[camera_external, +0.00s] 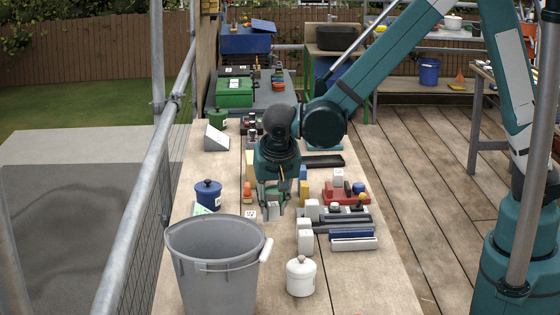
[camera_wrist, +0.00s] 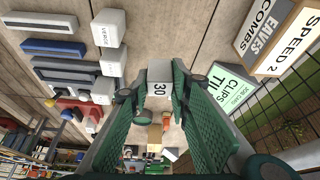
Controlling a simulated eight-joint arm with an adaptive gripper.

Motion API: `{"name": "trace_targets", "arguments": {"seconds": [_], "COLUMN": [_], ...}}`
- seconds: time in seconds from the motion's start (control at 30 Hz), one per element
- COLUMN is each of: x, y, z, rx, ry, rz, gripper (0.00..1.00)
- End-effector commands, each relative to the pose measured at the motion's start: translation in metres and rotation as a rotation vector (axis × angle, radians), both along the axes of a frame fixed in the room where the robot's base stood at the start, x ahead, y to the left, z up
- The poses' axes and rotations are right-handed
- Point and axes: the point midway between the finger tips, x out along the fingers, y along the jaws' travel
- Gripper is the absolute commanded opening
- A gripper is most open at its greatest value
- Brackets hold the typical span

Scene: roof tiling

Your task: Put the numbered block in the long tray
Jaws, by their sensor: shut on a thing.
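The numbered block is a small white cube marked 30 (camera_wrist: 159,78) in the wrist view, between my gripper's two green fingers (camera_wrist: 158,92). In the external view the pale block (camera_external: 273,211) shows low between the fingers of my gripper (camera_external: 272,204), which points down over the bench. My gripper is shut on the block; whether its underside touches the bench I cannot tell. A long, low black tray (camera_external: 323,161) lies beyond and right of my gripper. Long dark, blue and pale strip-shaped pieces (camera_external: 350,233) lie to the right; I cannot tell whether any is a tray.
White blocks (camera_external: 305,241) stand right of my gripper, near a red piece (camera_external: 346,195). A grey bucket (camera_external: 212,265), a blue lidded pot (camera_external: 208,194) and a white jar (camera_external: 301,276) stand around it. A railing (camera_external: 145,170) runs along the left.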

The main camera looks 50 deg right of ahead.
Motion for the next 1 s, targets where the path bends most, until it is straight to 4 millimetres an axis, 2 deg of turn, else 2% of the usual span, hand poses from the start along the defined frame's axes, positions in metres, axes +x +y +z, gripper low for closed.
{"name": "trace_targets", "arguments": {"seconds": [0.33,0.53,0.77,1.0], "x": [0.001,0.012,0.041,0.084], "y": [-0.001,-0.008,-0.032,-0.072], "z": [0.000,0.000,0.001,0.001], "rx": [0.000,0.001,0.003,0.007], "ry": [0.000,0.002,0.007,0.013], "rz": [-0.001,-0.004,-0.014,-0.025], "gripper": [0.08,0.08,0.08,0.08]}}
